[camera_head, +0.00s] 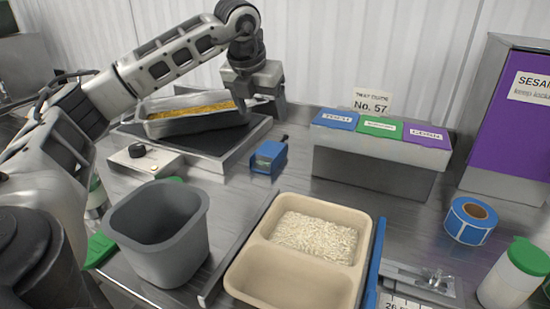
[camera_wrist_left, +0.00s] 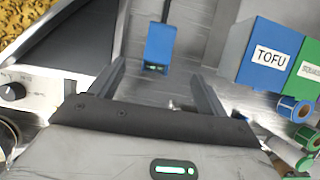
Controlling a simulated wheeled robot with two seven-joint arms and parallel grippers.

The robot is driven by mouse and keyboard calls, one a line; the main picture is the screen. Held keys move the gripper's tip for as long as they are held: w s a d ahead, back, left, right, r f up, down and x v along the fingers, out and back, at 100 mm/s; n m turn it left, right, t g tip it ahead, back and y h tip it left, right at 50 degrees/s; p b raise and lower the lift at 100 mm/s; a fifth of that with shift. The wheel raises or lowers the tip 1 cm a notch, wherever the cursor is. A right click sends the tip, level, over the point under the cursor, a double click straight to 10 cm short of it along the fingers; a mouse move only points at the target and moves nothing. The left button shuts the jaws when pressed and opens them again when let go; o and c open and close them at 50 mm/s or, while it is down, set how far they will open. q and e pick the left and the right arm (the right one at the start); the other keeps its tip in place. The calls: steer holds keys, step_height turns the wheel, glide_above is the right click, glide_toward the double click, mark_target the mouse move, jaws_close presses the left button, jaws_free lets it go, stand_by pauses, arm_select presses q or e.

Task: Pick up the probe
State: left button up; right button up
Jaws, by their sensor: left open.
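A small blue block-shaped device with a dark tip (camera_head: 268,157), which looks like the probe or its holder, stands on the steel counter right of the hot plate. In the left wrist view the blue device (camera_wrist_left: 160,43) lies ahead of the fingers, roughly centred between them, and touches neither. A thin probe apart from this blue body cannot be made out. My left gripper (camera_head: 262,102) is above and behind the blue device in the head view, by the pan. Its fingers are spread and empty in the left wrist view (camera_wrist_left: 157,78). My right gripper is not in view.
A pan of yellow food (camera_head: 190,123) sits on the hot plate (camera_head: 240,146), close to my left gripper. A grey bin (camera_head: 158,250), beige tray with rice (camera_head: 290,280), labelled topping box (camera_head: 370,168) and blue tape roll (camera_head: 471,222) stand around. Some counter is clear around the blue device.

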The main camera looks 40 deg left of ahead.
mark_target(271, 148)
arm_select(q)
steer(key=p+x, duration=0.1)
steer(key=x, duration=1.3)
steer(key=shift+s+d+f, duration=0.1)
steer(key=shift+s, duration=0.05)
steer(key=c, duration=1.1)
